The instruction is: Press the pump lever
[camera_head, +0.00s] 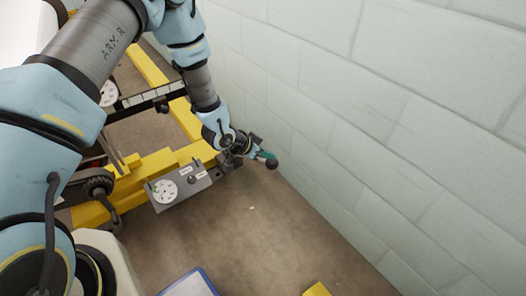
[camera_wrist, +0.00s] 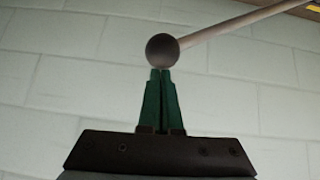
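The pump lever shows in the wrist view as a pale rod (camera_wrist: 230,25) with a dark round knob (camera_wrist: 162,50) at its end. The rod runs up and right from the knob. My gripper (camera_wrist: 161,73) has its green fingers together, with the tips right at the knob's lower edge. I cannot tell whether they touch it. In the head view my gripper (camera_head: 263,155) is beside the wall, and the dark knob (camera_head: 271,164) shows at its fingertips. The rod is not clearly seen there, near my wrist.
A grey panel with a white gauge (camera_head: 165,191) sits on a yellow frame (camera_head: 155,163) left of my gripper. A pale block wall (camera_head: 400,120) stands close on the right. The brown floor (camera_head: 250,235) is mostly clear. A blue-edged object (camera_head: 190,284) and a yellow piece (camera_head: 316,290) lie at the bottom.

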